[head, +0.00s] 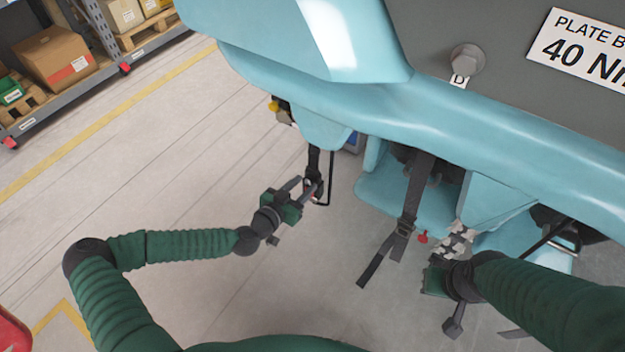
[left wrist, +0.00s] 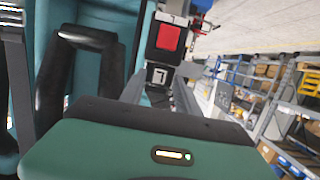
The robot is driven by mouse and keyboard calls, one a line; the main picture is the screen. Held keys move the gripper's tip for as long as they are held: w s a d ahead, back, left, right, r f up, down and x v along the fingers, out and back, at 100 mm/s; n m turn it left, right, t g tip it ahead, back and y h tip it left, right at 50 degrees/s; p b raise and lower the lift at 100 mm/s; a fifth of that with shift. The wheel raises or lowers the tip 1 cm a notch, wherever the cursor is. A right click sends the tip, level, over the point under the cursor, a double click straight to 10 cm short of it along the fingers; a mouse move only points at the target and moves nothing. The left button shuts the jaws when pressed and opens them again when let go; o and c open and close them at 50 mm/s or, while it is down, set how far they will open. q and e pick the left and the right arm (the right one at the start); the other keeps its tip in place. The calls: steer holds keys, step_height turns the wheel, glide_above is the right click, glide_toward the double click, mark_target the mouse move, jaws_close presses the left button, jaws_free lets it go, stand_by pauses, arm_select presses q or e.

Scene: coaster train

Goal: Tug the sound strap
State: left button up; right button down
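Two dark straps hang below the light-blue coaster car. The left one (head: 314,160) ends in a dark buckle at my left gripper (head: 304,190). The right strap (head: 414,190) has a buckle and a loose tail. I cannot tell which is the sound strap. My left gripper's fingers look apart, on either side of the left strap's end. In the left wrist view, a black buckle with a red button (left wrist: 168,37) shows just beyond the fingers; contact is unclear. My right gripper (head: 440,262) is low, beside a grey mottled piece (head: 456,240); its fingers are not clear.
The light-blue car body (head: 430,100) overhangs both straps. A grey panel with a bolt (head: 467,59) and a white plate sign (head: 585,48) is on top. Shelving with boxes (head: 58,57) stands at upper left.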

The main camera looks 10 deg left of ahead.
arm_select(q)
steer(key=shift+w+f, duration=0.2)
steer(key=shift+w, duration=0.35)
steer(key=shift+w+d, duration=0.1)
steer(key=shift+d, duration=0.1)
steer(key=shift+d, duration=0.1)
jaws_close()
stand_by(1.0)
stand_by(0.4)
stand_by(1.3)
